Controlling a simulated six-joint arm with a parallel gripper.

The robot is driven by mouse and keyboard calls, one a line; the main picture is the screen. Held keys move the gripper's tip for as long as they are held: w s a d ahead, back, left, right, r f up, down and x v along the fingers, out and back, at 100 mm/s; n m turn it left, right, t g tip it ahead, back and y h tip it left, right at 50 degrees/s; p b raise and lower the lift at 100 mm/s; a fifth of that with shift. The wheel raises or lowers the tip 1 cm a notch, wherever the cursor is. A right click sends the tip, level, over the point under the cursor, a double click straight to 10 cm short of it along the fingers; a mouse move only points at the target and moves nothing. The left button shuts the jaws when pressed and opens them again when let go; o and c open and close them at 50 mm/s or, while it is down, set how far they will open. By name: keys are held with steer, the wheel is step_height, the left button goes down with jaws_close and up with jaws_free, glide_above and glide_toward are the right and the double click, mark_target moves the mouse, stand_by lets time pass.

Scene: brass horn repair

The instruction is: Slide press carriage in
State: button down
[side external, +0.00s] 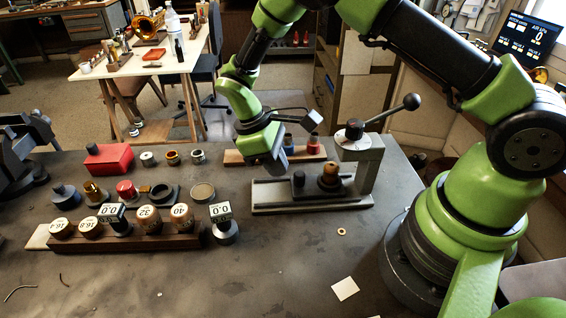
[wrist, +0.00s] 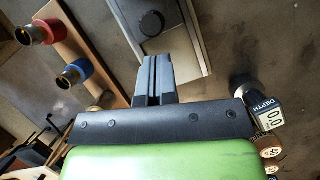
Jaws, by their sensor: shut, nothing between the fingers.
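The press (side external: 310,203) is a grey base with rails, a column at its right end and a lever with a black ball. A round dark piece with a brass-coloured top (side external: 331,172) sits on the base beside the column. A black knob (side external: 298,179) stands left of it; a dark round knob (wrist: 152,23) also shows on the grey plate in the wrist view. My gripper (side external: 276,172) points down at the press's left end, left of the black knob. In the wrist view my gripper (wrist: 161,60) is shut, its fingers together and empty, near the plate's end. Contact cannot be told.
A wooden rack (side external: 237,158) with red- and blue-collared pieces stands behind the gripper. A depth gauge (side external: 222,222) and a wooden block of numbered plugs (side external: 140,238) lie front left. The bench in front of the press is mostly clear, with a small ring (side external: 341,232) and white card (side external: 345,288).

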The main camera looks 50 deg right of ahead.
mark_target(311, 184)
steer(key=shift+s+d, duration=0.35)
steer(key=shift+s, duration=0.2)
steer(key=shift+s+d, duration=1.35)
steer(key=shift+s, duration=0.05)
steer(key=shift+w+a, duration=0.1)
steer(key=shift+w, duration=0.05)
